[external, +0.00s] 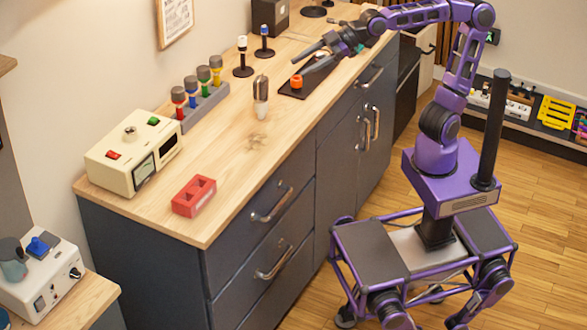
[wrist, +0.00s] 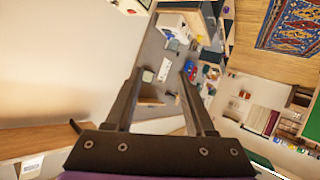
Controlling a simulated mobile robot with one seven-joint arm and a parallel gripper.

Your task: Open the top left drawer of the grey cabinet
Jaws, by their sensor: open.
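The grey cabinet (external: 163,262) has a light wooden top. Its top left drawer (external: 240,233) is shut, with a metal bar handle (external: 271,205) on its front. A second shut drawer with a like handle (external: 273,262) lies below it. My gripper (external: 298,66) is open and empty above the far part of the worktop, well away from and higher than the drawer handle. In the wrist view its two dark fingers (wrist: 160,85) stand apart with nothing between them. The cabinet drawers cannot be made out in the wrist view.
On the worktop stand a red block (external: 194,196), a cream instrument box (external: 133,150), a rack of coloured knobs (external: 203,105) and a small upright object (external: 261,98). An orange piece (external: 297,82) lies on a black tray (external: 322,76) under my gripper.

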